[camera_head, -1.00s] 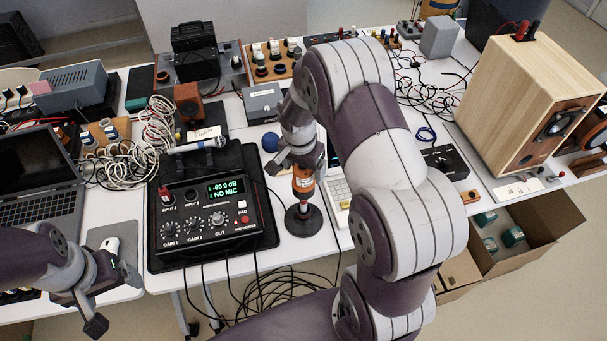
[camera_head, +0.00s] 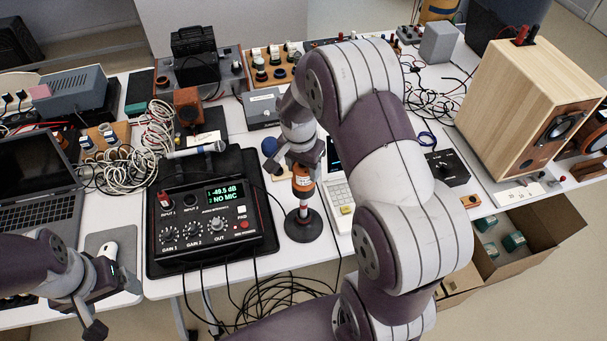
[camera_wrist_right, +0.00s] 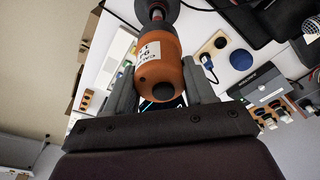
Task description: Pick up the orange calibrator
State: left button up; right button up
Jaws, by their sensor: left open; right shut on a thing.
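The orange calibrator (camera_head: 302,186) is an upright bottle-like piece with a white label, above a dark round stand base (camera_head: 304,229). In the right wrist view the calibrator (camera_wrist_right: 160,68) sits between the two grey fingers, with a thin post running from its end to the round base. My right gripper (camera_head: 303,166) is shut on the calibrator from above. I cannot tell whether it is clear of the stand. My left gripper (camera_head: 116,303) is open and empty at the table's front left, near a white mouse.
A black mixer box (camera_head: 212,222) with a lit display stands left of the stand. A microphone (camera_head: 196,149) lies behind it. A white keypad (camera_head: 339,203) is close on the right. A blue ball (camera_head: 269,146) and a grey box (camera_head: 262,107) are behind. A wooden speaker (camera_head: 515,90) stands at right.

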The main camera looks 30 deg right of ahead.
jog(key=shift+s+d+r, duration=0.1)
jog(key=shift+r, duration=0.75)
jog(key=s+d+r+b, duration=0.2)
jog(key=s+d+r, duration=0.3)
jog(key=s, duration=0.5)
jog(key=shift+r, duration=0.95)
jog(key=shift+s+d+f+b, duration=0.1)
jog(key=shift+b, duration=0.2)
